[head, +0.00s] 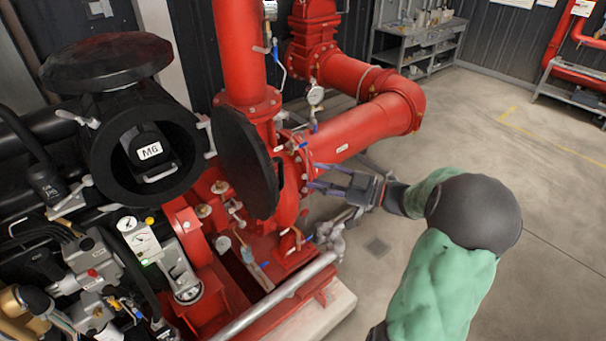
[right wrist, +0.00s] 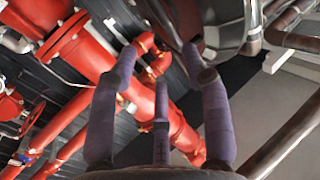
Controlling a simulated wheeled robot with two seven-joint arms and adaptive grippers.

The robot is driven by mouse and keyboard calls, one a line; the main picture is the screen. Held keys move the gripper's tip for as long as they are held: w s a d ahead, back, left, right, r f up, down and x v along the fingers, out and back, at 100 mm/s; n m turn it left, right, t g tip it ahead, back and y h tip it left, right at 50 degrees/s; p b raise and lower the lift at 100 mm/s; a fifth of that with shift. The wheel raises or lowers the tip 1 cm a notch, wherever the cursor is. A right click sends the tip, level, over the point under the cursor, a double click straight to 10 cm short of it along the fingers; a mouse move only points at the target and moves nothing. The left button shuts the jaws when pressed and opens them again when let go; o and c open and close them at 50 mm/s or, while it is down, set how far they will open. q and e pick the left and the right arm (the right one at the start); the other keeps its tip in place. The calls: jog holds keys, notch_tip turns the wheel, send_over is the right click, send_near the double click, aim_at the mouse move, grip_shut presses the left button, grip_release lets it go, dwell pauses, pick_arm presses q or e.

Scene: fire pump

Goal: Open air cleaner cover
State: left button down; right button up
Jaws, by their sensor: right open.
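The air cleaner (head: 101,160) is a black round housing at the left of the head view. Its front is open and shows an inner black part with a white label (head: 150,151). The air cleaner cover (head: 243,160) is a black disc standing edge-up to the right of the housing, swung away from the opening. My right gripper (head: 313,176) is just right of the cover, with its fingers spread and pointing left, apparently apart from it. In the right wrist view its purple fingers (right wrist: 160,75) are spread with nothing between them. My left gripper is not in view.
Large red pipes (head: 350,132) and a pressure gauge (head: 315,95) stand behind my right gripper. A silver pipe (head: 275,300) runs along the front of the red pump base. The concrete floor (head: 545,220) at the right is clear. A grey workbench (head: 425,45) stands at the back.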

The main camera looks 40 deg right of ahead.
jog(key=shift+v, duration=1)
